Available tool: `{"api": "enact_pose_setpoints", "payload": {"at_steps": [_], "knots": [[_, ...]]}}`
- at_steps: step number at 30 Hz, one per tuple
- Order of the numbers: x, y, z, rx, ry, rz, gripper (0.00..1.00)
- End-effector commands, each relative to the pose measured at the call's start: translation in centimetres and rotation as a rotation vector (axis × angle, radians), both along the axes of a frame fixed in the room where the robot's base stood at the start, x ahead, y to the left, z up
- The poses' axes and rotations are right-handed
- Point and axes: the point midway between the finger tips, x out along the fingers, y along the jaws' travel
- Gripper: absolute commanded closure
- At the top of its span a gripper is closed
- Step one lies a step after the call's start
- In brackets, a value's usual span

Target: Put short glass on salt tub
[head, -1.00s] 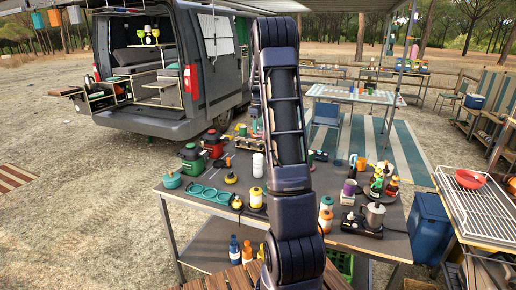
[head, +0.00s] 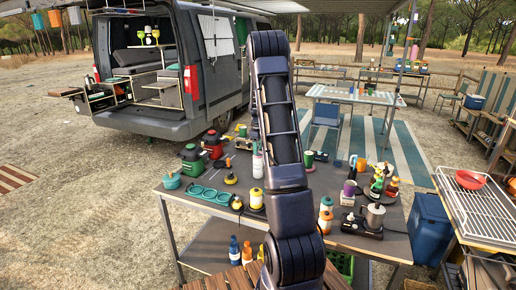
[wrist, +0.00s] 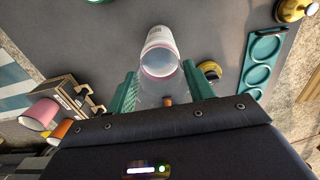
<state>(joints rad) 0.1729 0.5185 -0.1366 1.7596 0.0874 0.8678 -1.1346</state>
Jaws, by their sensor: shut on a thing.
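In the wrist view, my gripper (wrist: 162,87) has its green fingers closed on the short glass (wrist: 156,92), a clear tumbler. The salt tub (wrist: 161,36), a white cylinder, shows just past the glass, and the two overlap in this view. In the head view the salt tub (head: 258,168) stands on the dark table, left of my arm, with something pale and clear just above it. My gripper is mostly hidden behind my arm there. I cannot tell whether glass and tub touch.
Red and green canisters stand at left. Cups, bottles and a metal moka pot (head: 375,215) crowd the right. A pink cup (wrist: 40,113) shows in the wrist view.

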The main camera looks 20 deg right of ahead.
Motion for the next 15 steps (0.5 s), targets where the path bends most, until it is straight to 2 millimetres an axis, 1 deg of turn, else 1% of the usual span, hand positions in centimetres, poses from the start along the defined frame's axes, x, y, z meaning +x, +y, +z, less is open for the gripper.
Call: {"api": "enact_pose_setpoints", "payload": {"at_steps": [8,9,12,15], "knots": [[-0.01,0.01,-0.24,0.001,0.001,0.0,0.71],[0.0,0.01,-0.26,0.001,0.001,0.0,0.44],[0.0,0.01,-0.23,0.0,0.0,0.0,0.26],[0.0,0.01,-0.23,0.0,0.0,0.0,0.26]]}}
